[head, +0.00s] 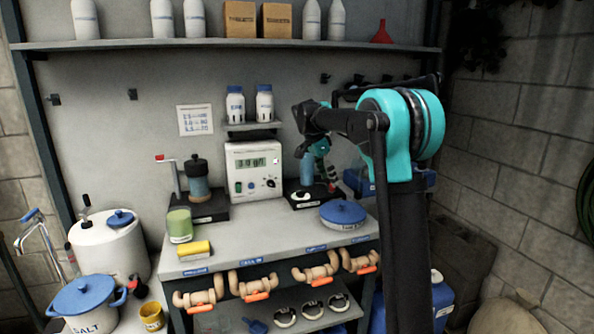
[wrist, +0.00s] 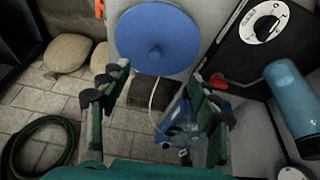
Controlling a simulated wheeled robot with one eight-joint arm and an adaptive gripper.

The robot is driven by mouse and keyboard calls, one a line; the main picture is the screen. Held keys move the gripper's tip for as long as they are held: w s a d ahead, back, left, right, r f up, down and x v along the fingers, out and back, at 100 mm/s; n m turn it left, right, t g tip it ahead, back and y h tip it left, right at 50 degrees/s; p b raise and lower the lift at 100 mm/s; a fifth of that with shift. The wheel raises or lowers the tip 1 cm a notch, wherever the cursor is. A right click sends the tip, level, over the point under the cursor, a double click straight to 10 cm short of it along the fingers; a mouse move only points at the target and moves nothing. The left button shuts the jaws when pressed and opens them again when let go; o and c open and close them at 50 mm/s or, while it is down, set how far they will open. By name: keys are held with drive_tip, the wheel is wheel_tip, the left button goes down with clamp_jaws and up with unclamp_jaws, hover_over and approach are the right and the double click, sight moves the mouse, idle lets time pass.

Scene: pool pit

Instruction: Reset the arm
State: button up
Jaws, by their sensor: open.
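My arm reaches over the right side of the workbench (head: 232,248) in the head view, bent at its teal joint. My gripper (head: 329,172) hangs at its far end, small and partly hidden by the arm. In the wrist view my gripper (wrist: 152,95) has its two dark fingers wide apart, with nothing between them. A round blue lid (wrist: 157,40) lies beyond and above the fingers in that view. A blue bottle (wrist: 292,100) stands to the right of the right finger. The lid also shows in the head view (head: 343,212).
A white meter (head: 254,169) and a dark hand-cranked device (head: 197,180) stand on the bench. A green jar (head: 179,224) and yellow sponge (head: 194,251) are at its left. A shelf (head: 230,43) runs above. A block wall (head: 520,160) bounds the right.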

drive_tip(key=s+d+f+n+t+y, duration=0.1)
drive_tip(key=s+f+n, duration=0.3)
drive_tip(key=s+f, duration=0.4)
drive_tip(key=s+d+f+n+t+y, duration=0.1)
drive_tip(key=s+d+f+n, duration=0.3)
drive_tip(key=s, duration=1.4)
drive_tip(key=s+d+f+n+y, duration=0.2)
drive_tip(key=s+f+n, duration=0.3)
drive_tip(key=s+f, duration=0.7)
drive_tip(key=shift+s+d+n+t, duration=0.3)
drive_tip(key=shift+s+d+t, duration=0.1)
drive_tip(key=shift+s+d, duration=0.05)
drive_tip(key=shift+c, duration=0.5)
